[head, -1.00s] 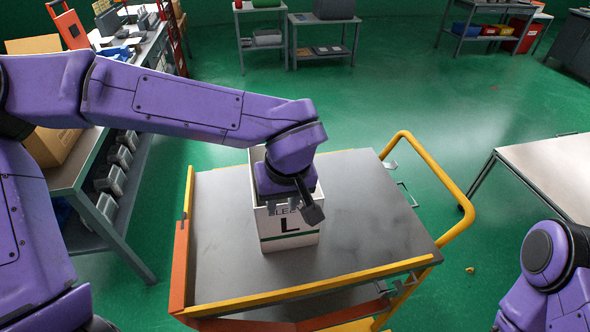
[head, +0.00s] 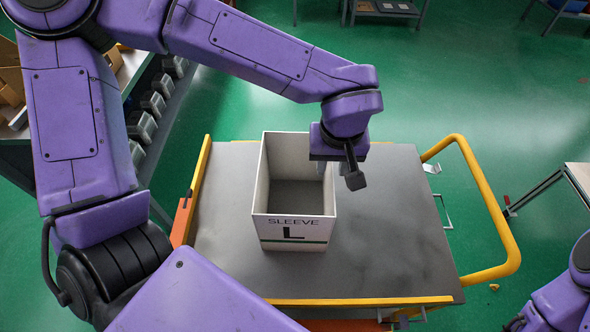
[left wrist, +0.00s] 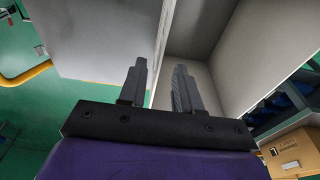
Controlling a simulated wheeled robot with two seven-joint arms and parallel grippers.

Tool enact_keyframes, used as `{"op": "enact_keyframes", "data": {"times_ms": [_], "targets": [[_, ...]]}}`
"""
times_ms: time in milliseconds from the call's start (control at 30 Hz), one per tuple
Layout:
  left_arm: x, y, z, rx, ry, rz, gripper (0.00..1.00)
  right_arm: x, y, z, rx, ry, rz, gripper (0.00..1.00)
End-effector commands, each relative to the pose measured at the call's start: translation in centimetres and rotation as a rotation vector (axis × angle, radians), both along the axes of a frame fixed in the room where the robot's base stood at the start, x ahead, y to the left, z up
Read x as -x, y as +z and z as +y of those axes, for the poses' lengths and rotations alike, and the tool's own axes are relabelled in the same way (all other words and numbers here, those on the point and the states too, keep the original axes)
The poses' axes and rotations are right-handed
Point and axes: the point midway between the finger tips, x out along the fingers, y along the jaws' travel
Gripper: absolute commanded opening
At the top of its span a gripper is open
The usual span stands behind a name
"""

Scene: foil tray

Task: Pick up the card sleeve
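The card sleeve (head: 293,229) is a white open-topped box marked "SLEEVE L", upright on the cart. Its grey inside is empty in the head view. My left gripper (head: 330,162) is at the top of its right wall. In the left wrist view, the left gripper's two fingers (left wrist: 161,86) are apart, one on each side of a thin wall of the sleeve (left wrist: 110,38). Small gaps show between fingers and wall, so the gripper is open around it, not clamped. My right arm shows only at the lower right of the head view; its gripper is out of frame.
The cart's grey top (head: 400,230) is clear around the sleeve. A yellow handle (head: 492,205) rises at its right, and a yellow rail (head: 360,301) runs along its front. A shelf with grey bins (head: 150,103) stands at the left, partly behind my left arm.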

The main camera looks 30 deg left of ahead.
Motion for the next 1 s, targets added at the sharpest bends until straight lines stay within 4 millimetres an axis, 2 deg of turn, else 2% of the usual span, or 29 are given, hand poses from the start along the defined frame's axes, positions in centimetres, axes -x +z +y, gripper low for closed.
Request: {"op": "enact_keyframes", "data": {"times_ms": [133, 267, 467, 500, 567, 1000], "targets": [[0.3, -2.9, -0.1, -0.003, 0.001, 0.005, 0.33, -0.1, 0.3, 0.0, 0.0, 0.0, -0.002, 0.37], [0.1, -4.1, 0.0, -0.001, 0.002, 0.002, 0.33, -0.1, 0.3, 0.0, 0.0, 0.0, -0.001, 0.37], [0.0, -4.2, 0.0, -0.001, 0.002, 0.0, 0.33, 0.0, 0.3, 0.0, 0.0, 0.0, -0.001, 0.37], [0.0, -4.2, 0.0, -0.001, 0.002, 0.0, 0.2, 0.0, 0.3, 0.0, 0.0, 0.0, -0.001, 0.37], [0.0, -4.1, 0.0, -0.001, 0.002, 0.0, 0.0, 0.0, 0.3, 0.0, 0.0, 0.0, -0.001, 0.37], [0.0, -3.6, 0.0, 0.0, 0.003, -0.001, 0.0, 0.0, 0.4, 0.0, 0.0, 0.0, -0.001, 0.37]]}}
